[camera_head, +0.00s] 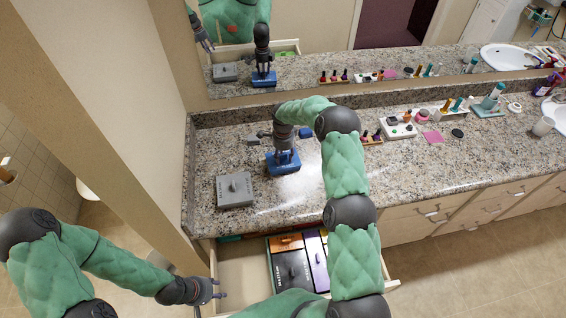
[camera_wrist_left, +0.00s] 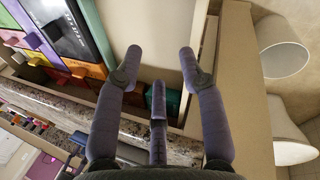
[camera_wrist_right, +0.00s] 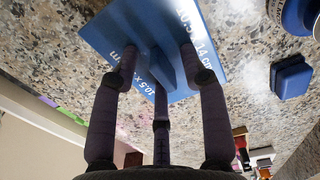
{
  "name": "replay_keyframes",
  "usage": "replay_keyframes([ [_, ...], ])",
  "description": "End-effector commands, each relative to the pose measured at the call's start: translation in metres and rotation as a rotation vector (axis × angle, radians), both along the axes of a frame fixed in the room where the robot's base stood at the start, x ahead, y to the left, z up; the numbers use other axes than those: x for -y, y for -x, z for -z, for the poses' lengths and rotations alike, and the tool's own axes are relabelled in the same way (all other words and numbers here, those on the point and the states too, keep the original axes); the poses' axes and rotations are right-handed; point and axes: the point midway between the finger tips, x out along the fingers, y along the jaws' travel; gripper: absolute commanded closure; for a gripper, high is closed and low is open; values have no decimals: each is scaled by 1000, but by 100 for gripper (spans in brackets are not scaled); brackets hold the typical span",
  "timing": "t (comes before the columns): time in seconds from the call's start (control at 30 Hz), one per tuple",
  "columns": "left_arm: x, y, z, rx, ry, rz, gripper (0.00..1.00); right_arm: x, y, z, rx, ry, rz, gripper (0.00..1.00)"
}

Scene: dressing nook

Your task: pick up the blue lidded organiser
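The blue lidded organiser (camera_head: 285,168) sits on the granite counter. Its lid, with white size lettering and a raised handle, shows in the right wrist view (camera_wrist_right: 207,45). My right gripper (camera_head: 284,154) is pointed down right over the lid. In the right wrist view its fingers (camera_wrist_right: 160,65) are spread apart around the handle; whether they touch it cannot be told. My left gripper (camera_head: 217,288) is open and empty at the left side of the open drawer; its spread fingers also show in the left wrist view (camera_wrist_left: 160,65).
A grey lidded box (camera_head: 235,190) stands left of the organiser. A small blue block (camera_head: 305,132) lies behind it to the right. Below, the open drawer (camera_head: 240,265) holds black, purple and orange boxes. Bottles and a white tray (camera_head: 398,130) stand further right. A mirror backs the counter.

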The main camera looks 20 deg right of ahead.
Motion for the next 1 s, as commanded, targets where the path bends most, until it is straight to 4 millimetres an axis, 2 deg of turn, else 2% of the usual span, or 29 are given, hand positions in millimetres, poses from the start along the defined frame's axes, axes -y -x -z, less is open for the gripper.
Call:
replay_keyframes([
  [0.03,0,0,0,0,0,0,60,0,0,0,0,0,0,72],
  [0.13,0,0,0,0,0,0,60,0,0,0,0,0,0,100],
  [0.5,0,0,0,0,0,0,60,0,0,-1,1,0,0,100],
  [0.67,0,0,-1,0,0,0,60,0,-1,-7,2,0,0,100],
  [0.87,0,0,-7,0,0,0,60,1,-1,-36,4,2,0,100],
  [1.0,0,0,-11,0,0,0,60,-8,15,-55,2,0,-3,100],
])
